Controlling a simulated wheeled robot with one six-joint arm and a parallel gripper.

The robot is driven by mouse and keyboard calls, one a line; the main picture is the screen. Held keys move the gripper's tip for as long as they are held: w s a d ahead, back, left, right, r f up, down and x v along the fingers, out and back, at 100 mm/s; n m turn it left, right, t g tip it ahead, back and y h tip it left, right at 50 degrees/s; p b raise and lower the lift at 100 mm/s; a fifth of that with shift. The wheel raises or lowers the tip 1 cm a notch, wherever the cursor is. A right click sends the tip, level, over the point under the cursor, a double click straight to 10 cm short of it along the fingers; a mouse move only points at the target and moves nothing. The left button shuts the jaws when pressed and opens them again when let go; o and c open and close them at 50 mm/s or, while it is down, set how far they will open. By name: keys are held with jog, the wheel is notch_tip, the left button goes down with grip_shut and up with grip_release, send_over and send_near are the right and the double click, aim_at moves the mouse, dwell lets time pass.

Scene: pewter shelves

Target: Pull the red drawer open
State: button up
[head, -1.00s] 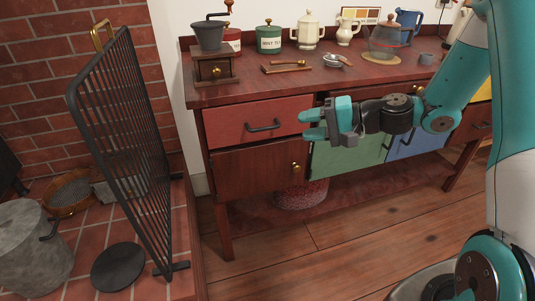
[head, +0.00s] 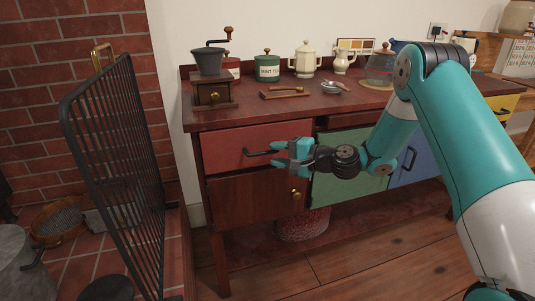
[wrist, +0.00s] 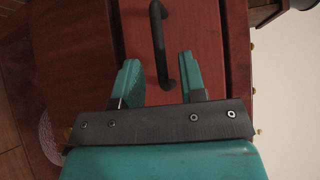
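The red drawer (head: 225,147) is at the upper left of the dark red sideboard and looks closed. Its dark bar handle (head: 262,152) is on the drawer front. My gripper (head: 285,155) is in front of the drawer, with its fingers at the right end of the handle in the head view. In the wrist view, my gripper (wrist: 156,80) is open, and the handle (wrist: 160,45) runs between its two teal fingers. The red drawer front (wrist: 190,20) fills the space behind. I cannot tell whether a finger touches the handle.
A wooden door with a brass knob (head: 296,195) is below the drawer. A green drawer (head: 350,180) and a blue drawer (head: 412,155) are to the right. A black fire screen (head: 120,170) stands left. A coffee grinder (head: 212,75) and several pots stand on top.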

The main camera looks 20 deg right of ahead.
aim_at(270, 153)
jog(key=shift+x, duration=1.7)
grip_shut()
